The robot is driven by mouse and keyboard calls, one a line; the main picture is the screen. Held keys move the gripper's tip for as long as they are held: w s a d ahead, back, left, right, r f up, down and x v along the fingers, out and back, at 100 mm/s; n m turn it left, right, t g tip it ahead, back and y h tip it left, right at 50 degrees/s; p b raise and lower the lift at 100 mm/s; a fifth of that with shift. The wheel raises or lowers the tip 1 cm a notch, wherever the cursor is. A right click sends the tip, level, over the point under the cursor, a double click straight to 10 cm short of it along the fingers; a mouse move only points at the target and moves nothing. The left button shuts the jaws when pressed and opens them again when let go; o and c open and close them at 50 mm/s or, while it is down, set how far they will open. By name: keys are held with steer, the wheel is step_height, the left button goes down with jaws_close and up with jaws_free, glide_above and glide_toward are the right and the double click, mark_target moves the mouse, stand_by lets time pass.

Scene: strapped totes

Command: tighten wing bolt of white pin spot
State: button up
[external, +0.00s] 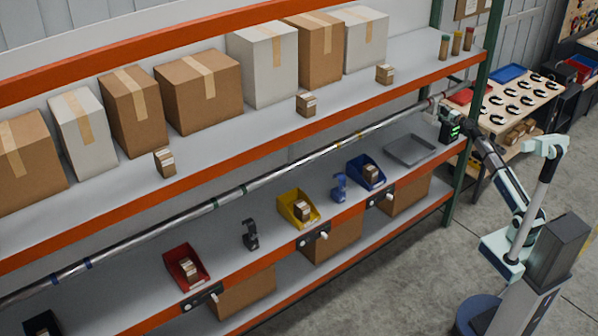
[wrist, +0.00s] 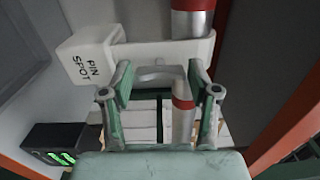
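The white pin spot (wrist: 86,62), lettered "PIN SPOT", is at the upper left of the wrist view, attached beside a pipe with a red band (wrist: 192,24). A pale grey rounded piece (wrist: 158,74), possibly the wing bolt, lies between my fingertips; its lower part is hard to make out. My gripper (wrist: 160,82) has its two green fingers spread on either side of this piece, and I see no clear grip on it. In the external view my gripper (external: 440,106) is at the right end of the long pipe (external: 300,167), where the pin spot is too small to make out clearly.
A black box with green digits (wrist: 54,144) is close at the lower left of the wrist view. An orange shelf beam (wrist: 292,125) runs along the right. The green rack post (external: 469,142) stands near my arm. A grey tray (external: 410,149) and several bins are on the shelf below.

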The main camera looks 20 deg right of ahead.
steer(key=shift+s, duration=0.15)
steer(key=v, duration=1.1)
steer(key=shift+s, duration=0.4)
